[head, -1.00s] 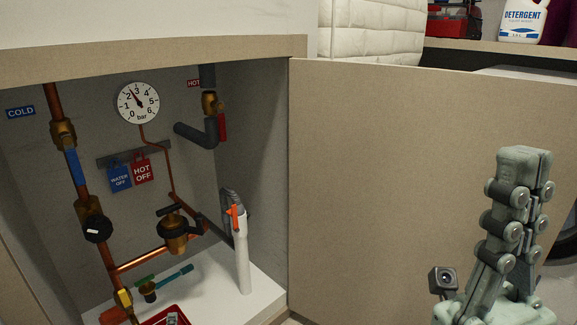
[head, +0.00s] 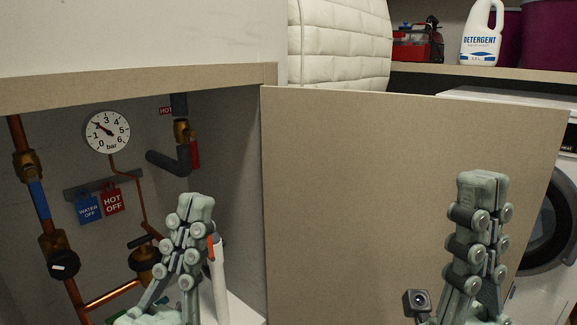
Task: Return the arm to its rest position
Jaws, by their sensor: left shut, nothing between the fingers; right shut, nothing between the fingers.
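My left gripper (head: 193,213) points upward in front of the open cabinet, shut and empty. It hides part of the white standpipe (head: 220,285) and the cabinet floor. My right gripper (head: 482,185) points upward in front of the open cabinet door, shut and empty. A small camera (head: 416,302) of mine shows beside it. Neither gripper visibly holds or touches anything.
The cabinet holds copper pipes (head: 40,210), a pressure gauge (head: 106,131), a blue tag (head: 88,208) and a red tag (head: 113,199). The open door (head: 360,190) spans the middle. A washing machine (head: 548,225) stands behind it. A detergent bottle (head: 481,40) stands on the shelf above.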

